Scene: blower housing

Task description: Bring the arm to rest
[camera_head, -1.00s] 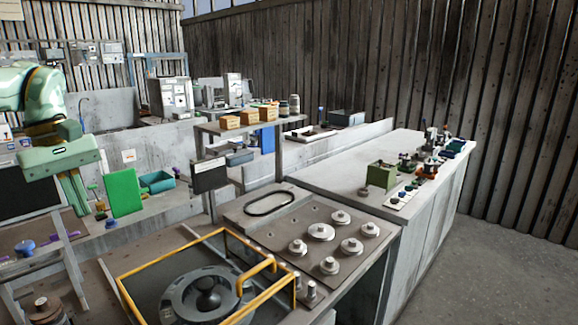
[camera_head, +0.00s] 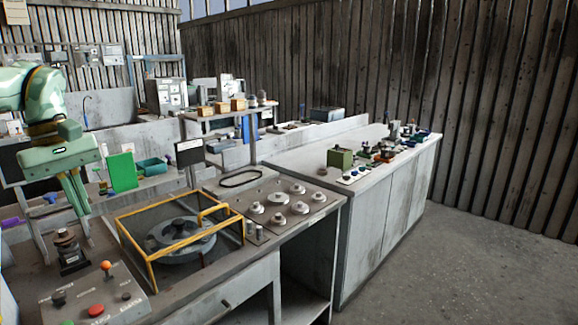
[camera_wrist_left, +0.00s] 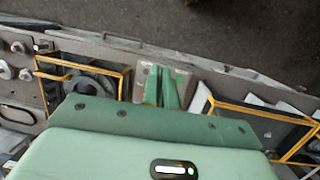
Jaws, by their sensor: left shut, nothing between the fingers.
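My left arm comes in at the left edge of the head view, pale green. Its gripper (camera_head: 80,208) hangs with the fingers pointing down, shut and empty. It is in front of the left end of the workbench in the picture; its exact height above the bench cannot be told. In the left wrist view the two green fingers (camera_wrist_left: 162,88) lie close together, with nothing between them. My right gripper is not in view.
A yellow-framed guard (camera_head: 150,262) surrounds a round grey housing (camera_head: 183,240) on the bench, right of my gripper. A control box (camera_head: 97,300) with red and orange knobs is below. A long grey cabinet (camera_head: 375,200) stands right; open floor (camera_head: 450,260) lies beyond.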

